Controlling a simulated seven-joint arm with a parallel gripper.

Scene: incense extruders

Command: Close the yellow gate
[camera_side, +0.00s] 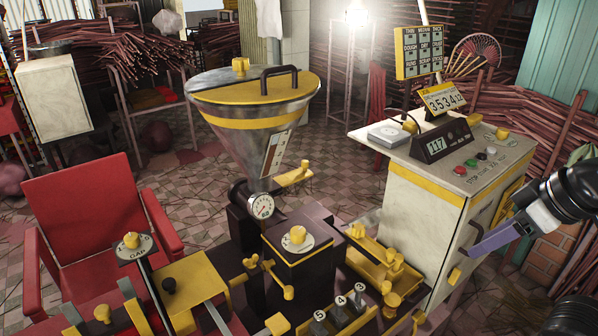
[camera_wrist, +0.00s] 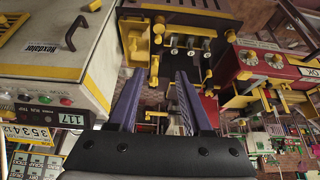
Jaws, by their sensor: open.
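Several yellow parts are in view, and none is labelled as a gate, so I cannot tell for sure which one it is. A flat yellow slide with a knob (camera_side: 296,174) sticks out from the right of the hopper's lower cone. A yellow trough (camera_side: 374,268) with upright knobs lies to the right of the dark machine block. My gripper (camera_side: 468,254) is at the right, beside the control cabinet's front and apart from the yellow slide. In the wrist view its two purple fingers (camera_wrist: 158,76) are spread, with nothing between them.
A steel hopper (camera_side: 255,108) with a yellow lid stands at the centre. The control cabinet (camera_side: 425,215) carries a 117 display (camera_side: 437,146). A red chair (camera_side: 90,220) is at the left.

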